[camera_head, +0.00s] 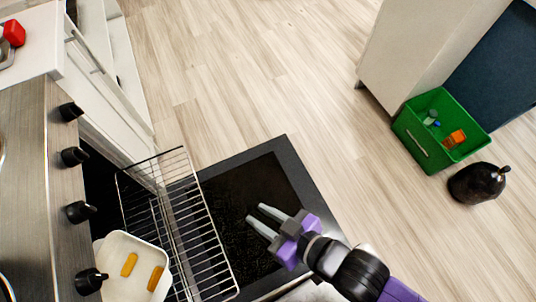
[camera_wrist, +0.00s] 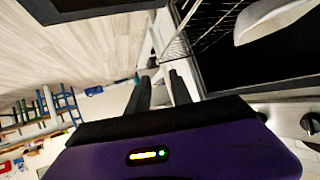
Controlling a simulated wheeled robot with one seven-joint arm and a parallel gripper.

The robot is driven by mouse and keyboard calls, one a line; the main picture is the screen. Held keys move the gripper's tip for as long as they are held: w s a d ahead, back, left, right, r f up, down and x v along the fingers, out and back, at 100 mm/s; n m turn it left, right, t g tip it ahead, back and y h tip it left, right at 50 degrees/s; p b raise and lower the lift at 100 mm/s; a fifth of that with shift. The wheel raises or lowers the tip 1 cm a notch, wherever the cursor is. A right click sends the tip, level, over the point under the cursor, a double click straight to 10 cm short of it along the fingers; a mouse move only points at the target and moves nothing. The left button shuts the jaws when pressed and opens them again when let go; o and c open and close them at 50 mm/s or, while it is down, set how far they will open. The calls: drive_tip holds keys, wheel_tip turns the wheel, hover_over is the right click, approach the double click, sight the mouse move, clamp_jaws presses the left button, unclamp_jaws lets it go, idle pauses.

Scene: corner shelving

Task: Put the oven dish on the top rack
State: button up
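The oven dish (camera_head: 142,268) is white and holds two yellow-orange pieces. In the head view it is at the lower left, by the oven opening and at the left side of a wire rack (camera_head: 203,240); whether it rests on the rack is unclear. The rack sticks out of the oven over the open black door (camera_head: 262,180). My gripper (camera_head: 258,216) is open and empty, over the door and right of the rack, apart from the dish. The wrist view shows the gripper's two parted fingers (camera_wrist: 158,88), with the dish (camera_wrist: 265,20) at the upper right.
Oven knobs (camera_head: 75,156) line the left front. A green bin (camera_head: 415,145) with small items and a dark bag (camera_head: 478,182) are on the floor at right, near a white cabinet (camera_head: 410,50). The wooden floor between is clear.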

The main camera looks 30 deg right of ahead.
drive_tip(key=s+d+r+m+t+h, duration=0.2)
drive_tip(key=s+d+r+t+h, duration=0.2)
drive_tip(key=s+d+r, duration=0.8)
drive_tip(key=shift+r+m+h, duration=0.2)
drive_tip(key=shift+m+h, duration=0.1)
drive_tip(key=shift+m, duration=0.1)
drive_tip(key=shift+s+r, duration=0.1)
